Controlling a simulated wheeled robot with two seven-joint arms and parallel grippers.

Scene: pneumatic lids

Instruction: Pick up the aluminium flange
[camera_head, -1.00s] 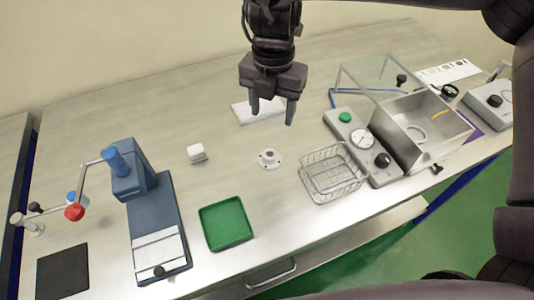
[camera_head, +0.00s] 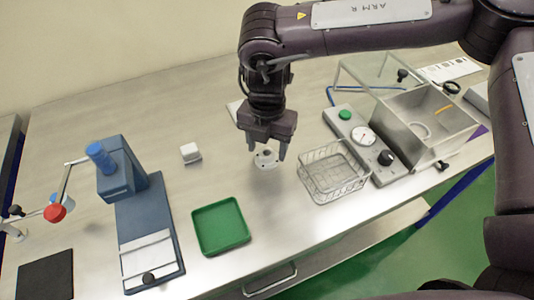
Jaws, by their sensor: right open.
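The aluminium flange (camera_head: 266,159) is a small pale round part with a raised hub, lying on the steel table in the camera_head view. My right gripper (camera_head: 266,156) points down at it, with its two fingers apart on either side of the flange in the picture. The gripper is open. I cannot tell whether the fingers touch the flange or how high the tips are above the table. My left gripper is not in view.
A green tray (camera_head: 220,226), a white block (camera_head: 190,153) and a blue press (camera_head: 145,220) are to the left.

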